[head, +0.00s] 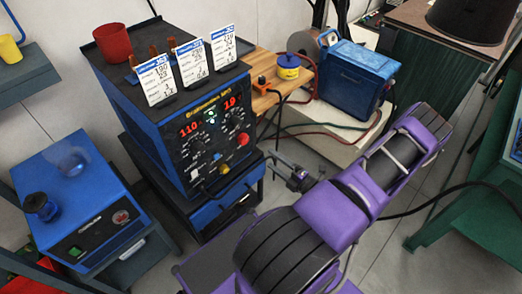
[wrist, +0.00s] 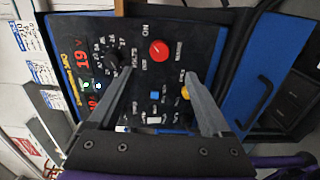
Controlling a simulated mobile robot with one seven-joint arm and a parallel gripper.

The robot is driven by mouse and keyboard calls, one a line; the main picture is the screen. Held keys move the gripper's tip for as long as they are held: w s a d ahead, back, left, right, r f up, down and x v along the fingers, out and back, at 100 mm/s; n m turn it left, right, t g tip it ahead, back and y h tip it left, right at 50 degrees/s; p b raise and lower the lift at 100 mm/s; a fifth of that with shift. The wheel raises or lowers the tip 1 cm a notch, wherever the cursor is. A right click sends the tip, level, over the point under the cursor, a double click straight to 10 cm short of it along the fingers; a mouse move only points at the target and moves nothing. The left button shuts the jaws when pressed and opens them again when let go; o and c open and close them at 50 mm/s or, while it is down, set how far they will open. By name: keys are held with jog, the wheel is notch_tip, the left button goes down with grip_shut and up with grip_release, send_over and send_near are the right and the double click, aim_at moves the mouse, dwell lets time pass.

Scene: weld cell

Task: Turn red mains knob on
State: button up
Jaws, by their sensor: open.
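The red mains knob (head: 243,139) is a round red knob on the black front panel of the welding machine (head: 190,178), at the panel's right side. In the wrist view the red knob (wrist: 159,51) shows in full, beyond the fingertips and roughly centred between them, with the word ON printed near it. My gripper (wrist: 158,74) is open and empty, its two grey fingers pointing at the panel. In the head view my gripper (head: 290,174) is in front of the machine, low and right of the knob, apart from it.
A yellow knob (wrist: 186,92) and a blue square button (wrist: 155,95) sit near the red knob; a black dial (wrist: 113,58) is to its left. Cards (head: 189,62) and a red cup (head: 113,42) stand on the machine. A blue box (head: 353,78) and cables lie behind right.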

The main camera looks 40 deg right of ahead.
jog(key=s, duration=0.5)
jog(key=shift+d, duration=0.15)
dwell(0.3)
